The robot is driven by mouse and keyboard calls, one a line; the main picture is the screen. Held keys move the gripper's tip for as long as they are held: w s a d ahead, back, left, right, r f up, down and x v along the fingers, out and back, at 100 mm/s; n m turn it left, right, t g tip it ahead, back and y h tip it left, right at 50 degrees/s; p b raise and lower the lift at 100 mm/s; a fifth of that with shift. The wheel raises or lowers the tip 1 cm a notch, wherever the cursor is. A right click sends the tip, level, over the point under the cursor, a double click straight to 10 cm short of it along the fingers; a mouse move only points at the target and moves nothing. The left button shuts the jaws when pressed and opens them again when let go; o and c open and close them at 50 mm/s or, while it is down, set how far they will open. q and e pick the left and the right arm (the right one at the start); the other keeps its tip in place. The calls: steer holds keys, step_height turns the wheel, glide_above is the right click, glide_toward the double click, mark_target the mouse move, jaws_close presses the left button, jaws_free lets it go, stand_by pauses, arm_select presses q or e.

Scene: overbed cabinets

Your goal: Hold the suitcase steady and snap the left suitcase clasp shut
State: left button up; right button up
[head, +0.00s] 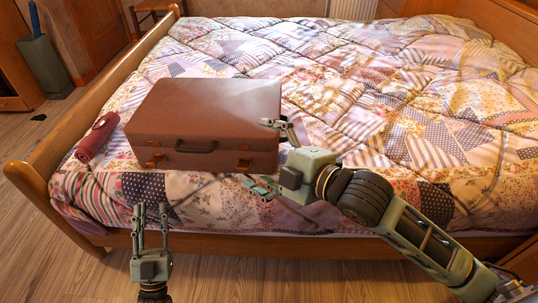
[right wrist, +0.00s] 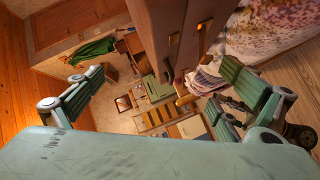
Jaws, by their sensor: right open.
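The closed brown suitcase (head: 205,105) lies flat on the bed, its front with the dark handle (head: 196,146) facing me. The left suitcase clasp (head: 155,159) is a small brass piece on the front, left of the handle; I cannot tell from here whether it is latched. A right clasp (head: 243,161) shows on the other side. My right gripper (head: 266,155) is open at the suitcase's right end, one finger high and one low. In the right wrist view the suitcase (right wrist: 182,30) shows beyond the spread fingers. My left gripper (head: 151,208) is open and empty, in front of the bed, below the suitcase.
A rolled red cloth (head: 97,138) lies on the bed left of the suitcase. The wooden bed frame (head: 200,239) runs between me and the mattress. The patchwork quilt (head: 400,90) is clear to the right and behind. A grey bin (head: 45,66) stands at the far left.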

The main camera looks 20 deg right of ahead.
mark_target(244, 146)
steer(key=shift+n+g+h, duration=0.3)
steer(key=shift+g+h, duration=0.1)
steer(key=shift+h, duration=0.2)
steer(key=shift+w+a+f, duration=0.3)
steer(key=shift+w+f, duration=0.4)
steer(key=shift+w, duration=0.45)
steer(key=shift+w+a+f, duration=0.3)
steer(key=shift+w+f, duration=0.45)
steer(key=shift+w, duration=0.35)
steer(key=shift+w+a+f, duration=0.3)
steer(key=shift+w+f, duration=0.4)
steer(key=shift+w, duration=0.45)
steer(key=shift+c, duration=0.4)
steer(key=shift+r, duration=0.1)
steer(key=c, duration=2.3)
steer(key=o, duration=2.2)
steer(key=shift+c, duration=0.7)
steer(key=c, duration=2.1)
